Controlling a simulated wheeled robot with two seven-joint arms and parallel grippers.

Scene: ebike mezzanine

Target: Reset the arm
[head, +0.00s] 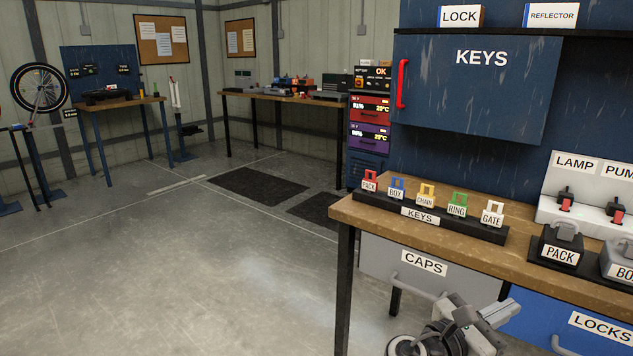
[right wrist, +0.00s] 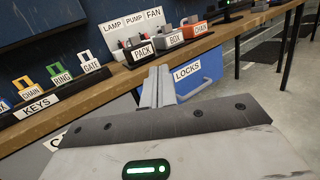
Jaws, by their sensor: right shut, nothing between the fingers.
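My right gripper (head: 500,312) is low in front of the bench, at the bottom of the head view, below the bench top and near the drawers. In the right wrist view its fingers (right wrist: 158,86) are together, with nothing between them. They point toward the blue LOCKS drawer (right wrist: 198,78) and appear apart from it. My left gripper is in neither view.
The wooden bench (head: 445,258) carries a rack of coloured keys (head: 420,215) and black and grey locks such as PACK (head: 561,247). Below are the grey CAPS drawer (head: 380,258) and blue LOCKS drawer (head: 540,315) with protruding handles. Open floor (head: 200,270) lies left.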

